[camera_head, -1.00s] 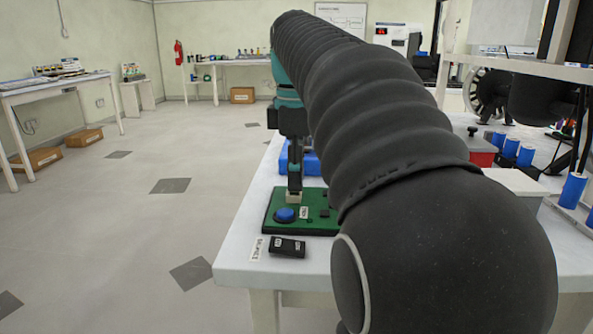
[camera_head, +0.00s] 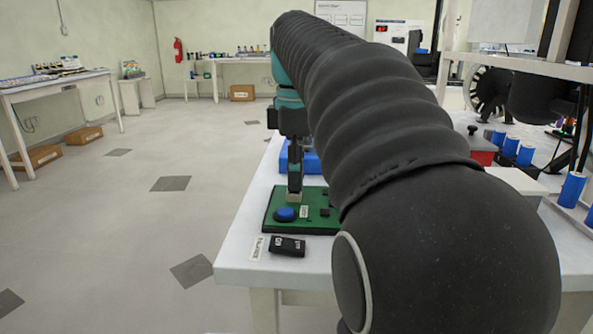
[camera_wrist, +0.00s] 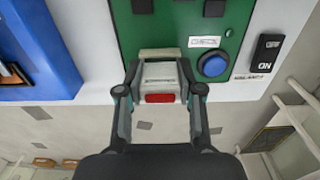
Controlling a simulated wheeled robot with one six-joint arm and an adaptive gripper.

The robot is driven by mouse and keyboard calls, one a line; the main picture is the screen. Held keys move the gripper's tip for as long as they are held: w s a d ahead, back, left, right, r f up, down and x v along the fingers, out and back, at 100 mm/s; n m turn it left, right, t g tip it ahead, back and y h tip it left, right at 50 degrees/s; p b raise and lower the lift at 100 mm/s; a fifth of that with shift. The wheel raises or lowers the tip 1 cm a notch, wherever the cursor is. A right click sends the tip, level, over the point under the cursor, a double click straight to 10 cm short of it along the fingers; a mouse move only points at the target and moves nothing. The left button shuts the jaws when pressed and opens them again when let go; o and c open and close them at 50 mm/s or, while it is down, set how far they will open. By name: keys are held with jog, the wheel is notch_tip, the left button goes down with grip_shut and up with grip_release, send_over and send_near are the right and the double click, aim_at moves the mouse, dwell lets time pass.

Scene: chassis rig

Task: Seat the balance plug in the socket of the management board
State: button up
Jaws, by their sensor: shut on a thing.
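The green management board (camera_head: 271,218) lies on the white bench; it also shows in the wrist view (camera_wrist: 185,20). A beige socket (camera_wrist: 160,54) sits at the board's near edge in the wrist view. My gripper (camera_wrist: 160,88) is shut on the pale balance plug (camera_wrist: 160,73), which has a red patch facing the camera. The plug is lined up with the socket, and its far end looks close against it. I cannot tell how deep it sits. In the head view my gripper (camera_head: 294,188) points down at the board's back left part.
A blue round button (camera_wrist: 213,65) and a CHECK label are right of the plug on the board. A black ON switch (camera_wrist: 267,50) lies beside the board. A blue bin (camera_wrist: 35,50) stands to the left. My arm hides much of the bench.

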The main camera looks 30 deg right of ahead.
jog(key=shift+f+b, duration=0.3)
jog(key=shift+f, duration=0.2)
jog(key=o, duration=1.1)
jog(key=shift+r, duration=0.15)
notch_tip(320, 180, up, 7)
jog(key=shift+r, duration=0.1)
jog(key=shift+s+d, duration=0.1)
